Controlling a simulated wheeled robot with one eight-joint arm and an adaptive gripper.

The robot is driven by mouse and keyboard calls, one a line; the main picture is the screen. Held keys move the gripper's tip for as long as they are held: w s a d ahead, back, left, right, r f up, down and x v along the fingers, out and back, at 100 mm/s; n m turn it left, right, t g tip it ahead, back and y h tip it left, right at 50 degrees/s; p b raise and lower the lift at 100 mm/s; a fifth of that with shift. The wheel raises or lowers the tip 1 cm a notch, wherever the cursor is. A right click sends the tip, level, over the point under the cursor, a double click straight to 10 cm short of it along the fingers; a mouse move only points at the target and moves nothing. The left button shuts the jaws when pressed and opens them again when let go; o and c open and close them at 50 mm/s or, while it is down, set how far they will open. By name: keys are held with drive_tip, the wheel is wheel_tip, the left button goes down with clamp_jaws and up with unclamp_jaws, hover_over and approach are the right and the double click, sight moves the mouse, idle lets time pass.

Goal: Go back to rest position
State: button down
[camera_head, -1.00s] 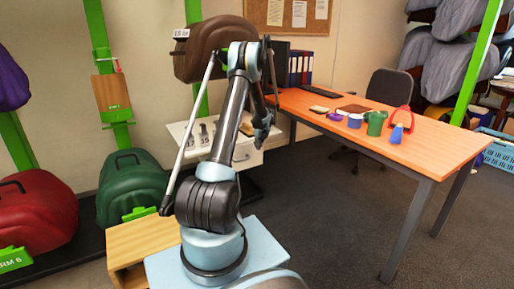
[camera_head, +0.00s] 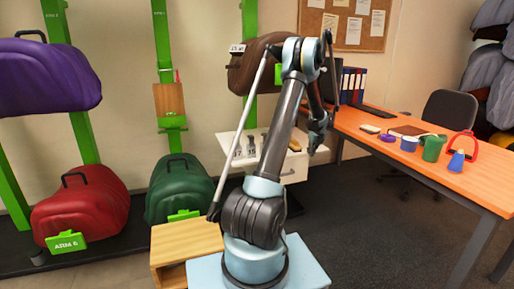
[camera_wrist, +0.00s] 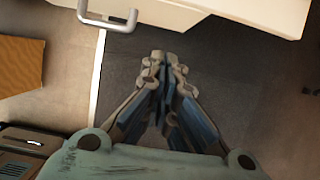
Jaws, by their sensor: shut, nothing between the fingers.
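My gripper (camera_head: 318,138) hangs at the end of my folded arm, in front of the white drawer cabinet and left of the desk. In the wrist view my gripper (camera_wrist: 163,62) has its fingers together with nothing between them. It points down over bare dark floor. The cabinet's drawer front with a metal handle (camera_wrist: 108,18) shows at the top of the wrist view, apart from the fingertips.
The orange desk (camera_head: 470,190) at the right bears cups, a green jug (camera_head: 432,148) and a red ring-shaped item. A wooden box (camera_head: 185,245) stands beside my base.

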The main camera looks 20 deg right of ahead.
drive_tip(key=s+a+r+n, duration=0.4)
drive_tip(key=a+r+n, duration=0.2)
drive_tip(key=a, duration=0.6)
drive_tip(key=s+a+r+n+g, duration=0.1)
drive_tip(key=s+a+r+n, duration=0.35)
drive_tip(key=a, duration=0.75)
drive_tip(key=s+a+r+n, duration=0.3)
drive_tip(key=a+r+n, duration=0.4)
drive_tip(key=a, duration=0.5)
drive_tip(key=s+a+n, duration=0.9)
drive_tip(key=s+a, duration=0.4)
drive_tip(key=s, duration=0.2)
drive_tip(key=s+a+f+n, duration=0.2)
drive_tip(key=s+f+n, duration=0.2)
drive_tip(key=s, duration=0.3)
drive_tip(key=s+a+f+n+g, duration=0.1)
drive_tip(key=s+a+f+n, duration=0.2)
drive_tip(key=s, duration=0.4)
drive_tip(key=f+n, duration=0.1)
drive_tip(key=n, duration=0.1)
drive_tip(key=shift+s+a+n, duration=0.2)
drive_tip(key=shift+s+n, duration=0.1)
drive_tip(key=shift+n, duration=0.05)
